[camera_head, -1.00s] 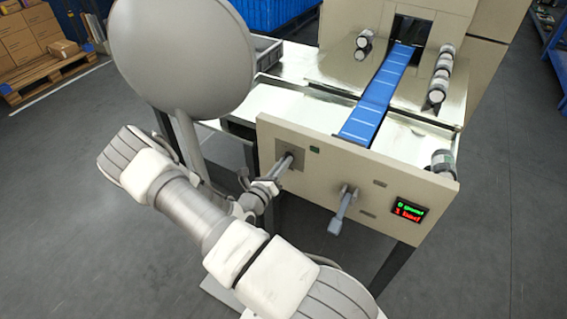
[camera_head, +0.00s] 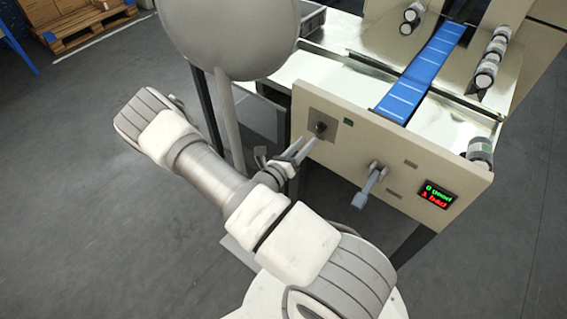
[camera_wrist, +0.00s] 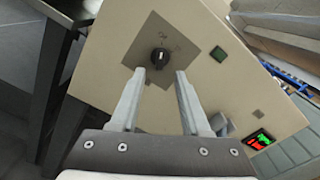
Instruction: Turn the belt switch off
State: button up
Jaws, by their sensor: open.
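The belt switch is a black rotary knob (camera_wrist: 160,56) with a pale mark, on a grey square plate (camera_wrist: 187,52) of the beige front panel. In the head view the knob (camera_head: 320,128) sits at the panel's left end. My gripper (camera_wrist: 158,75) is open, its two fingers pointing at the panel. In the wrist view the knob shows between and just beyond the fingertips, nearer the left one. In the head view the fingers (camera_head: 306,148) end just below and left of the knob, apparently apart from it. The small markings around the knob are too small to read.
A grey lever (camera_head: 370,185) juts from the panel's middle. A display (camera_head: 437,194) reads "0 good" in green and "1 bad" in red. A small green square (camera_head: 348,121) is beside the plate. A blue belt (camera_head: 420,75) runs behind, with wrapped rolls (camera_head: 487,75) on its right.

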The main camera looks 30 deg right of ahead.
jog(key=v, duration=1.1)
jog(key=shift+a+p, duration=0.35)
jog(key=shift+s, duration=0.1)
jog(key=s+a+r+m+y+p, duration=0.3)
jog(key=r+m, duration=0.6)
jog(key=r, duration=0.5)
jog(key=s+a+r+m+g+y+p, duration=0.1)
jog(key=s+a+r+m+y+p, duration=0.2)
jog(key=r+m+y, duration=0.5)
jog(key=s+a+r+m+y+p, duration=0.3)
jog(key=r+m, duration=0.8)
jog(key=r, duration=0.9)
jog(key=s+a+y, duration=0.1)
jog(key=s+y, duration=0.1)
jog(key=s, duration=0.1)
jog(key=shift+s+a+m+y, duration=0.2)
jog(key=shift+s+m+y, duration=0.05)
jog(key=shift+m+y, duration=0.05)
jog(key=shift+d+r, duration=0.1)
jog(key=shift+d, duration=0.1)
